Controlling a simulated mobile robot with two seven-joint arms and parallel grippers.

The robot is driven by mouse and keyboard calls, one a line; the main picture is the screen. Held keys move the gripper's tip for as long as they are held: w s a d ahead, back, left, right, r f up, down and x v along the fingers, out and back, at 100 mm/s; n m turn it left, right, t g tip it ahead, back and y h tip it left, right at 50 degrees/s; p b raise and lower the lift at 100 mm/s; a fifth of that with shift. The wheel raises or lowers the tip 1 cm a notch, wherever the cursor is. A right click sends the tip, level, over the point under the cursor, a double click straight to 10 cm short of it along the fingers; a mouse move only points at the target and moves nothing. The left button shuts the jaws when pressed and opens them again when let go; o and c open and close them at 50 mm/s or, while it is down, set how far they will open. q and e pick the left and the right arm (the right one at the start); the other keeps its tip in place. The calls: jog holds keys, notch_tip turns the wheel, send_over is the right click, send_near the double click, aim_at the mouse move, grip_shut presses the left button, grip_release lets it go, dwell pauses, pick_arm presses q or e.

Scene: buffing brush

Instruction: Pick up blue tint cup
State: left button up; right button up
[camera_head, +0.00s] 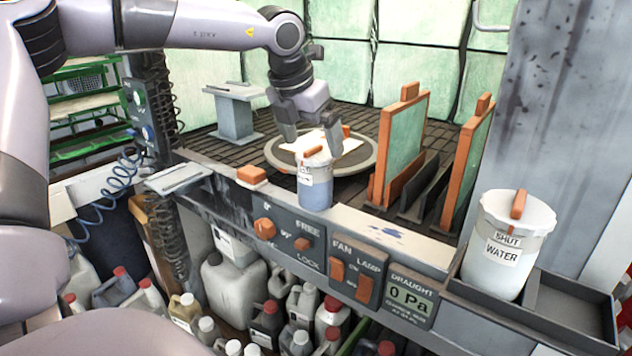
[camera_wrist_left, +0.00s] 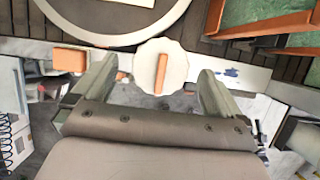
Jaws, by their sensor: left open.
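The blue tint cup (camera_head: 316,187) stands upright on the front ledge of the booth in the head view. It has a pale scalloped lid, an orange strip on top and a white label. In the left wrist view its lid (camera_wrist_left: 151,68) lies ahead of and between the fingers. My left gripper (camera_head: 304,140) is open and empty, pointing down over the cup, with a finger overlapping the lid in the head view. I cannot tell whether it touches. It also shows in the left wrist view (camera_wrist_left: 155,85). My right gripper is not in view.
A round turntable (camera_head: 365,160) lies just behind the cup. An orange block (camera_head: 251,175) sits left of it on the ledge. Orange-framed panels (camera_head: 403,140) stand to the right. A white water tub (camera_head: 507,245) stands in a grey tray (camera_head: 575,305). Several jugs are below.

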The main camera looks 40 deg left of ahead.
aim_at(315, 147)
pick_arm(q)
jog(key=shift+x, duration=2.3)
jog(key=shift+d, duration=0.1)
jog(key=c, duration=1.4)
jog(key=shift+r, duration=0.1)
